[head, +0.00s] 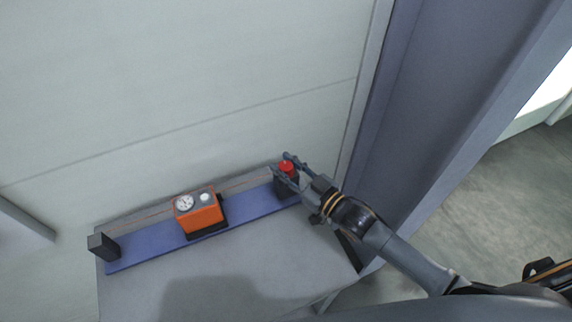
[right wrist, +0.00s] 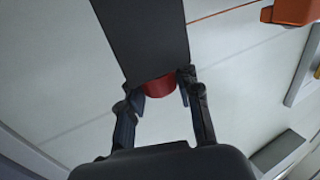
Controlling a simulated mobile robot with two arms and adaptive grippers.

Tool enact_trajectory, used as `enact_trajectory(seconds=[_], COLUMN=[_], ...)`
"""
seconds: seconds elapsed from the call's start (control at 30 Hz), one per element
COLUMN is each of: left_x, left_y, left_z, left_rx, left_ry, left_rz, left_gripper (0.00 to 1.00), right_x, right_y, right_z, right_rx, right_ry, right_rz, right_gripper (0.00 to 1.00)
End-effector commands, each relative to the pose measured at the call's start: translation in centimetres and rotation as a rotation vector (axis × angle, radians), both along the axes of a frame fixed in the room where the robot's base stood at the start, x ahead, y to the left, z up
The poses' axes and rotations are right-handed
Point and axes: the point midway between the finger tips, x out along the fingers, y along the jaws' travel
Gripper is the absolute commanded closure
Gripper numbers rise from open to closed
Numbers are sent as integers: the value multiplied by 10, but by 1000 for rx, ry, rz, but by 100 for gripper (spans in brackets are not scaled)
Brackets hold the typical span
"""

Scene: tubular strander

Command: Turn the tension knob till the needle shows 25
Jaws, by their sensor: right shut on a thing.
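The red tension knob (head: 287,168) sits on top of a dark block at the right end of a blue bar. My right gripper (head: 281,166) is at the knob, its fingers on either side. The right wrist view shows the red knob (right wrist: 159,86) between the two fingertips (right wrist: 160,88), partly hidden behind the dark block (right wrist: 148,35). An orange meter box (head: 200,218) stands mid-bar with a round white dial (head: 184,203); the needle's reading is too small to tell. My left gripper is not in view.
The blue bar (head: 155,245) lies along a grey table (head: 265,262), with a dark block (head: 103,247) at its left end. A pale wall panel stands close behind. A blue-grey post (head: 400,110) rises to the right. The table's front is clear.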

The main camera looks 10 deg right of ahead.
Motion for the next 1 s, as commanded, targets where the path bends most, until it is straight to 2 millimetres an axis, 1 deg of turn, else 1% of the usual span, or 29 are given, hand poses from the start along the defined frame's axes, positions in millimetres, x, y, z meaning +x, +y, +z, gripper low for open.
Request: enact_trajectory(seconds=[0.17, 0.2, 0.3, 0.57, 0.67, 0.77, 1.0], left_x=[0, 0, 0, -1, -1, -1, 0], left_y=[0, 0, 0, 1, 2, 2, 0], left_z=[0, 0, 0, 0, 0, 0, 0], left_rx=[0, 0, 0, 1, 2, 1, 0], left_ry=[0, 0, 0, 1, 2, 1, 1], left_rz=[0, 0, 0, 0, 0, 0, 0], left_gripper=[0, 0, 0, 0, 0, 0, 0], right_x=[1, 1, 1, 0, -3, -12, -55], right_y=[0, 0, 0, 0, -2, -9, -36], right_z=[2, 2, 1, 1, 0, -1, -1], right_rx=[-1, -1, 0, 0, 0, -1, -2], right_ry=[-6, -6, -5, -2, -1, 1, 3], right_rz=[0, 0, 1, 1, 1, 0, 2], right_gripper=[99, 61, 43, 43, 43, 43, 43])
